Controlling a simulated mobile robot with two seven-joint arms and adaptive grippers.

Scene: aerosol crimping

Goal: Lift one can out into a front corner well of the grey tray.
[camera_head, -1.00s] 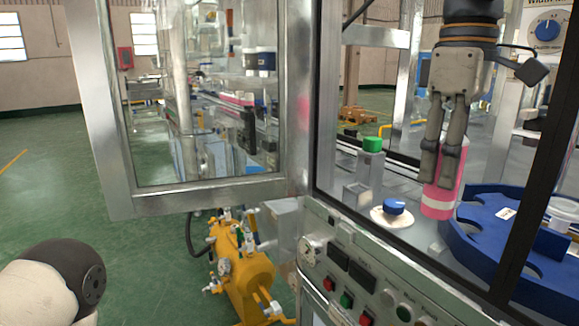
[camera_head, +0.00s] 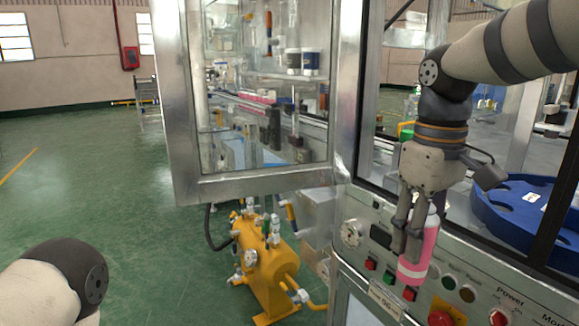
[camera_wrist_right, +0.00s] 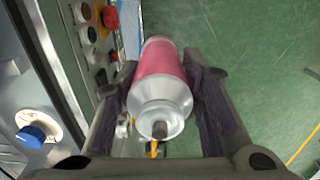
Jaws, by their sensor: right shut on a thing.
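A pink can (camera_head: 419,262) with a white band is held by my right gripper (camera_head: 410,238) in front of the machine's control panel. In the right wrist view, the can (camera_wrist_right: 160,85) lies between the two fingers (camera_wrist_right: 165,100), its silver shoulder and valve stem toward the camera. The can hangs roughly upright, slightly tilted, clear of any surface. My left gripper is not in view; only part of my left arm shows at the lower left of the head view. No grey tray shows in these frames.
The blue star-wheel ring (camera_head: 520,215) is inside the machine at the right. The control panel (camera_head: 455,270) with buttons is just behind the can. An open glazed door (camera_head: 265,187) stands to the left. A yellow pump unit (camera_head: 265,265) is below it. Green floor is clear at left.

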